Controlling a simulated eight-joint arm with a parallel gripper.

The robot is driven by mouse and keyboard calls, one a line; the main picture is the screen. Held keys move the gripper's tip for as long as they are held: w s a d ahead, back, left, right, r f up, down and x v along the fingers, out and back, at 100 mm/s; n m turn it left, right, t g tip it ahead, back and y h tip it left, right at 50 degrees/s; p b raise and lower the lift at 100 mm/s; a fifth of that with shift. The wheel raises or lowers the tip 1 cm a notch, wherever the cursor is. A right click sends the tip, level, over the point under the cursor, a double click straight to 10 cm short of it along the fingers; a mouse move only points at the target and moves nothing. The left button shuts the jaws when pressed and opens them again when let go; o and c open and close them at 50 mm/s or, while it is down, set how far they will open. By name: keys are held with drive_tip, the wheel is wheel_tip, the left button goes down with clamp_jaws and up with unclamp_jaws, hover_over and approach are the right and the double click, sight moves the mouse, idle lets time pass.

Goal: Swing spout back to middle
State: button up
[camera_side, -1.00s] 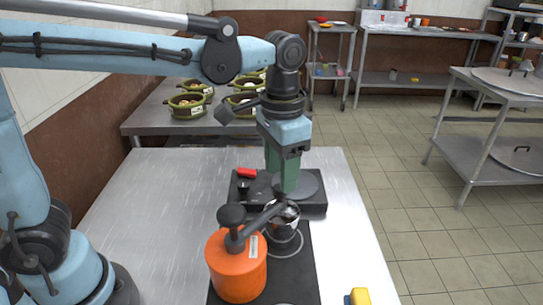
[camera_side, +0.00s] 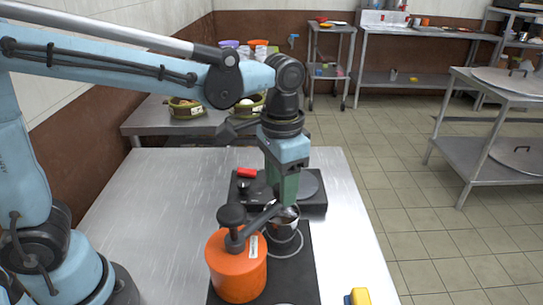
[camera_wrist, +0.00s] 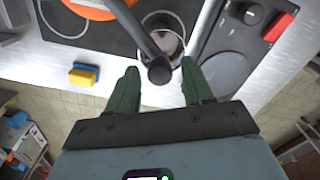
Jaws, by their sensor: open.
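The spout (camera_side: 259,218) is a dark grey arm on the orange pot (camera_side: 237,268), reaching up and right from its black top. Its end is over a small metal cup (camera_side: 283,232) on the black mat. In the wrist view the spout (camera_wrist: 140,32) ends in a round dark tip, with the cup (camera_wrist: 163,31) beneath it. My gripper (camera_side: 283,202) points down at the spout's outer end. In the wrist view, its green fingers (camera_wrist: 159,72) are apart, one on each side of the tip, with visible gaps. I cannot tell their exact height against the spout.
Behind the cup is a dark scale-like device (camera_side: 312,207) with a round grey plate and a red block (camera_side: 246,173). A yellow and blue sponge (camera_side: 358,297) lies at the table's right edge. The steel table (camera_side: 150,215) is bare on the left.

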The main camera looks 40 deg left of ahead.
drive_tip(key=shift+c, duration=0.3)
drive_tip(key=c, duration=0.5)
drive_tip(key=shift+d, duration=0.1)
